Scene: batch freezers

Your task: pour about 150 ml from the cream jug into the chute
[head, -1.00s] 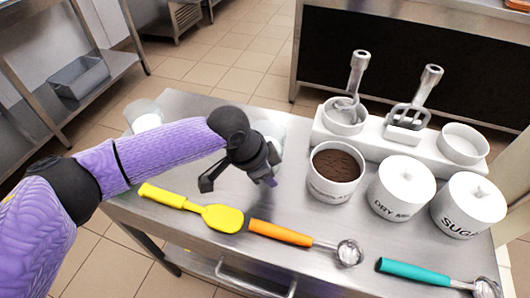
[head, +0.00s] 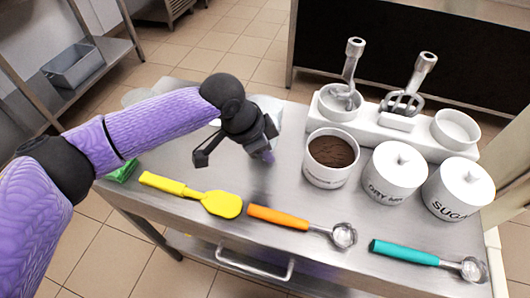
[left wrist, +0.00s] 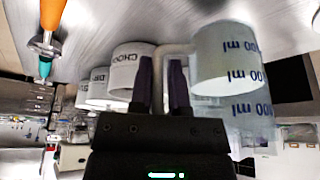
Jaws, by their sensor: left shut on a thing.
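My left gripper (head: 240,152) is over the left part of the steel table, in the middle of the head view. In the left wrist view its two dark fingers (left wrist: 162,88) are shut on the pale handle (left wrist: 170,55) of a jug. This jug (left wrist: 222,62) is whitish, with blue "ml" marks. In the head view a clear jug (head: 268,108) shows partly behind my gripper. A second marked clear vessel (left wrist: 255,112) shows beyond the held jug in the left wrist view. I cannot tell the jug's fill level or its height over the table. No chute shows. My right gripper is out of view.
The chocolate tub (head: 330,175), DRY MIX tub (head: 393,180) and SUGAR tub (head: 457,197) stand right of my gripper. A white tool holder (head: 398,128) is behind them. A yellow spatula (head: 215,203), orange scoop (head: 280,218) and teal scoop (head: 405,252) lie along the front.

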